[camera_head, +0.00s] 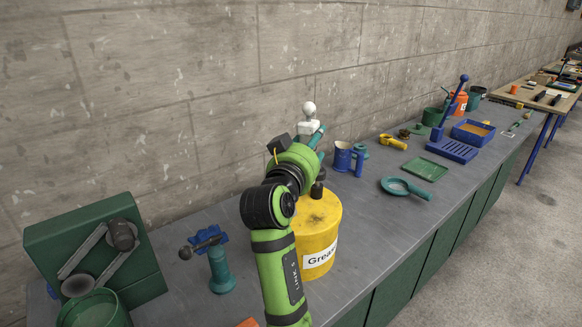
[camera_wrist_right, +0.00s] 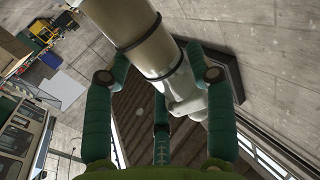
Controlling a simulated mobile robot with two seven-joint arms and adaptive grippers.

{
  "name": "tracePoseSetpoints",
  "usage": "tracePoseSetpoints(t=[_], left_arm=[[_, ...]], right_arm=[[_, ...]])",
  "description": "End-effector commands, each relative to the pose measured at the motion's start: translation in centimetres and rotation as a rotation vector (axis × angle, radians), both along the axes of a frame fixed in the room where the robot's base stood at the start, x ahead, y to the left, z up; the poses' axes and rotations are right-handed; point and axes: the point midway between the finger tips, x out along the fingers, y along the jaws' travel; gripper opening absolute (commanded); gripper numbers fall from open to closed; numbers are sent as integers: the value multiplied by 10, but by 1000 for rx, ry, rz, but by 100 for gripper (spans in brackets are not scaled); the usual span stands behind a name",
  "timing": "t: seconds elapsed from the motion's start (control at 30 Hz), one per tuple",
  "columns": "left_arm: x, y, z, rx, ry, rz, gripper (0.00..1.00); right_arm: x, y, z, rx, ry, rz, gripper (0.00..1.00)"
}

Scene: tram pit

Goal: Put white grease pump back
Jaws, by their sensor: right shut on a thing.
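The white grease pump (camera_head: 309,109) shows its rounded white top in the head view, above and behind the yellow grease bucket. My right gripper (camera_head: 317,134), with teal fingers, is shut on it. In the right wrist view, the pump's pale cylindrical body (camera_wrist_right: 147,42) lies between the fingers (camera_wrist_right: 160,85). Most of the pump is hidden behind my green arm in the head view. The yellow bucket (camera_head: 321,247), labelled "Grea...", stands on the bench, partly covered by my arm. A dark knob (camera_head: 317,189) shows at its top. My left gripper is not in view.
A teal stand with a blue clamp (camera_head: 220,268) and a green machine (camera_head: 85,240) stand left on the grey bench (camera_head: 370,235). The concrete wall runs close behind.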

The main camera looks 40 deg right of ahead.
Motion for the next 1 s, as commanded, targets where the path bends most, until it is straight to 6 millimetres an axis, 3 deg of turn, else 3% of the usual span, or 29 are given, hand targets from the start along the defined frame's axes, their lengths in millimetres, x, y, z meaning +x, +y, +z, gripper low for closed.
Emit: tracePoseSetpoints(t=[0.1,0.27,0.63,0.83,0.87,0.9,1.0], left_arm=[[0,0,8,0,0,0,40],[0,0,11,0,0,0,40],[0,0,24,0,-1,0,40],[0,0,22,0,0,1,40],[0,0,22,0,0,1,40],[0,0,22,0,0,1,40],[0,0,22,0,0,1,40]], right_arm=[[18,16,-12,-3,5,1,6],[31,27,-23,-2,0,0,6],[32,28,-62,0,4,-3,7],[32,28,-63,-1,1,-4,7],[32,28,-64,0,3,-4,67],[32,28,-64,0,3,-4,79],[32,28,-63,0,1,-4,79]])
